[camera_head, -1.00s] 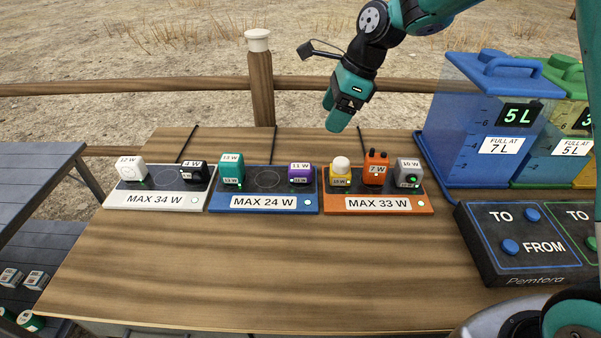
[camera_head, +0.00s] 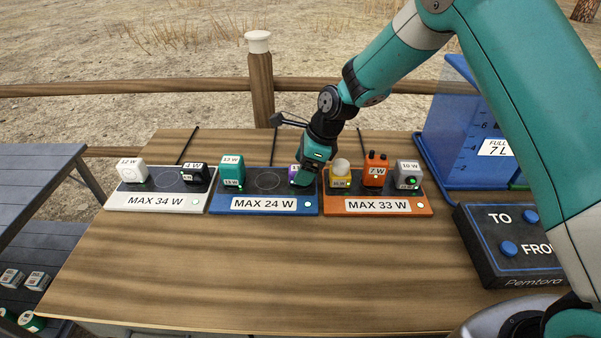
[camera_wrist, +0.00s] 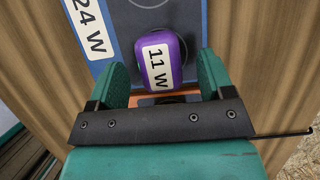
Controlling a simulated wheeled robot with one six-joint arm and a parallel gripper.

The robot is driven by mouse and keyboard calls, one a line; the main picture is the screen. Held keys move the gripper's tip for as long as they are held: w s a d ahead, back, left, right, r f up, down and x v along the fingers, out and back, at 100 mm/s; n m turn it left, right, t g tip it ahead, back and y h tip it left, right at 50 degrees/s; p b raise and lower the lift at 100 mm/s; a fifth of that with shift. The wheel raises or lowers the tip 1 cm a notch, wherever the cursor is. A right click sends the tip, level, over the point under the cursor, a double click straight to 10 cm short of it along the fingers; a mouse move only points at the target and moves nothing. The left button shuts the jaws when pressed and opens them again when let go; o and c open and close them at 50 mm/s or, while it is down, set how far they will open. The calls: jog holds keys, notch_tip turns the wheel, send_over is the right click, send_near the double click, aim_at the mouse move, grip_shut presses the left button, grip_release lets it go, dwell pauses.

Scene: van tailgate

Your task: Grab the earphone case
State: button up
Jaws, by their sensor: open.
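The purple rounded case marked 11 W, which looks like the earphone case, sits on the right pad of the blue charging board (camera_head: 222,206) marked MAX 24 W. In the head view the purple case (camera_head: 293,174) is mostly hidden behind my gripper (camera_head: 304,182). In the wrist view the purple case (camera_wrist: 172,48) lies between the two green fingers of my gripper (camera_wrist: 163,68). The fingers are open, with a gap on each side of the case. The board's blue edge (camera_wrist: 98,68) shows beside it.
On the same board stands a teal block (camera_head: 232,171), with an empty pad between. Close to the right, the orange board (camera_head: 335,209) holds a yellow lamp (camera_head: 340,176), an orange device (camera_head: 376,171) and a grey block (camera_head: 409,173). The white board (camera_head: 118,199) is left. The front table is clear.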

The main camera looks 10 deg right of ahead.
jog(key=shift+x, duration=1)
jog(key=shift+c, duration=0.2)
jog(key=c, duration=1)
